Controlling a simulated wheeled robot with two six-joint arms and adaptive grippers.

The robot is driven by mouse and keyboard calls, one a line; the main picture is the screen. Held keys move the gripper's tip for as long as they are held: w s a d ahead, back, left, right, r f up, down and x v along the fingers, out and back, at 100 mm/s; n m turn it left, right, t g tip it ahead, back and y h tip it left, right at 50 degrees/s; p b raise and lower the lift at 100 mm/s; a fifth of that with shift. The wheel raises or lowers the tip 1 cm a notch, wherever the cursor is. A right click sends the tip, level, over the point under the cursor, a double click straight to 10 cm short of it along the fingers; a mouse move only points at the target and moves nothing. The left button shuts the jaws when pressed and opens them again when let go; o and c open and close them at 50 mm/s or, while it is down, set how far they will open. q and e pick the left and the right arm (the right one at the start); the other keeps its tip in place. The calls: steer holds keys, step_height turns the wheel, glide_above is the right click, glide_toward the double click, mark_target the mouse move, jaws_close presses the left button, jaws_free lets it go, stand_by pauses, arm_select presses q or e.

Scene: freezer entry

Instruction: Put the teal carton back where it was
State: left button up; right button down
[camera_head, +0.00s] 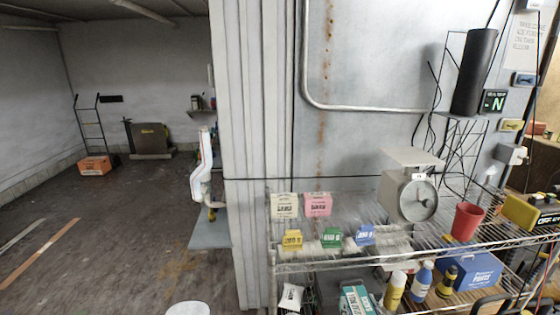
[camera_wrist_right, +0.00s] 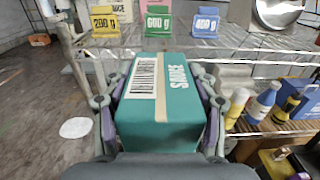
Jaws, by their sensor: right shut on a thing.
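The teal carton (camera_head: 357,302) shows at the bottom edge of the head view, in front of the wire shelf rack. In the right wrist view the carton (camera_wrist_right: 165,122) fills the middle, with a white label, a tan tape strip and the word SAUCE on its top. My right gripper (camera_wrist_right: 161,92) is shut on it, with a finger along each side. The carton's underside is hidden. Little of the right gripper can be made out in the head view. My left gripper is not in view.
The wire rack (camera_head: 430,251) carries yellow (camera_head: 292,240), green (camera_head: 331,238) and blue (camera_head: 365,235) weight cards, a scale (camera_head: 409,195) and a red cup (camera_head: 467,222). Bottles (camera_head: 421,281) and a blue box (camera_head: 470,273) stand lower right. Open floor (camera_head: 110,240) lies left.

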steer(key=shift+w+a+r+m+h, duration=0.1)
steer(key=shift+a+r+m+h, duration=0.15)
steer(key=shift+a, duration=0.3)
steer(key=shift+a+r+m+h, duration=0.15)
steer(key=shift+a+h, duration=0.2)
steer(key=shift+a, duration=0.2)
steer(key=shift+s+a+f, duration=0.2)
steer(key=shift+s+f, duration=0.75)
steer(key=shift+f, duration=0.2)
steer(key=shift+s+d+f, duration=0.25)
steer(key=shift+s+f, duration=0.15)
steer(key=shift+s, duration=0.15)
